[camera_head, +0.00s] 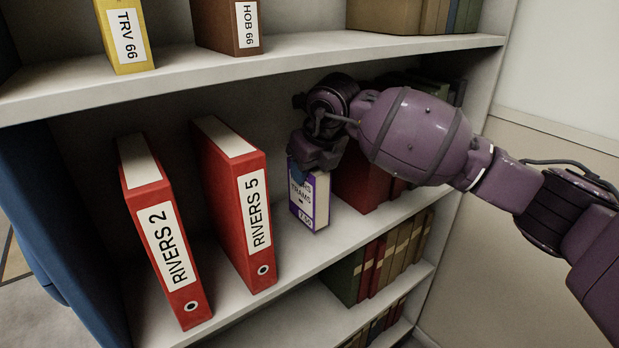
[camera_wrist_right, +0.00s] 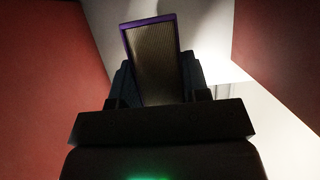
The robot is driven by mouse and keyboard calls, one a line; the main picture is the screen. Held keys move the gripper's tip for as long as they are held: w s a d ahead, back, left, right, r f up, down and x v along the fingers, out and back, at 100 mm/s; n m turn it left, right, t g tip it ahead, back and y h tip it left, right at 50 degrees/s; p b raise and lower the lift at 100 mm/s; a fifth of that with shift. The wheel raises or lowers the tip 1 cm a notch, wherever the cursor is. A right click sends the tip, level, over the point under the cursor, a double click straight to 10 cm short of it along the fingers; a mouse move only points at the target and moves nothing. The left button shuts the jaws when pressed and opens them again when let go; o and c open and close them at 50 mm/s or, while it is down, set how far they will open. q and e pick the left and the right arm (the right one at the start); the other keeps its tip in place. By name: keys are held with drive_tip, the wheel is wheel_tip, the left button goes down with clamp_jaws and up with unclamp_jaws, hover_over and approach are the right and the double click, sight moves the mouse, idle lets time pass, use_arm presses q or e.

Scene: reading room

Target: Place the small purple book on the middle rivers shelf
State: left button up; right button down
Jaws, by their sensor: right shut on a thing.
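The small purple book (camera_head: 309,203) stands nearly upright at the middle shelf (camera_head: 298,252), with a white label on its purple spine. My right gripper (camera_head: 313,165) is shut on its upper part. In the right wrist view the book (camera_wrist_right: 154,58) shows its page edges and purple cover between the fingers (camera_wrist_right: 158,85). The book is to the right of the red RIVERS 5 binder (camera_head: 252,215), with a gap between them. Whether its lower edge touches the shelf I cannot tell. My left gripper is out of view.
The RIVERS 2 binder (camera_head: 167,250) stands further left. A red volume (camera_head: 358,182) stands just right of the book, partly behind my arm. The upper shelf (camera_head: 270,62) holds a yellow binder (camera_head: 127,35) and a brown one (camera_head: 229,25). Several books (camera_head: 385,255) fill the lower shelf.

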wheel_tip(320, 180, down, 2)
drive_tip(key=shift+w+f, duration=0.1)
drive_tip(key=shift+f, duration=0.05)
drive_tip(key=c, duration=0.6)
unclamp_jaws()
